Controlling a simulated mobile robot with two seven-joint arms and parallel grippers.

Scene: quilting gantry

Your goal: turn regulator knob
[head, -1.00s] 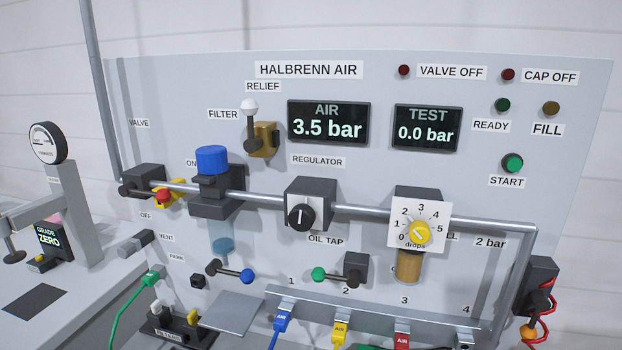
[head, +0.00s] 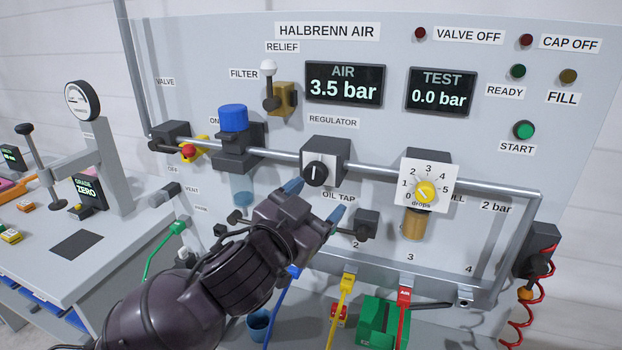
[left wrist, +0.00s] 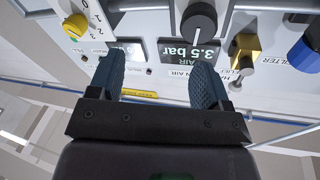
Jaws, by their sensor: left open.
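The regulator knob (head: 316,173) is a round black knob with a white pointer line, pointing roughly up, on a dark block under the REGULATOR label. The AIR display (head: 344,84) reads 3.5 bar. My left gripper (head: 315,200) is open and empty, its blue fingertips just below the knob and apart from it in the head view. In the left wrist view, which is upside down, the knob (left wrist: 199,20) lies beyond the open fingers (left wrist: 158,65), nearer the right-hand one. My right gripper is not in view.
A grey pipe (head: 385,172) runs across the panel beside the regulator block. The yellow drops dial (head: 425,192) is to the right, the blue-capped filter (head: 233,118) to the left. The oil tap lever is partly hidden behind my gripper. Colored hoses hang below.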

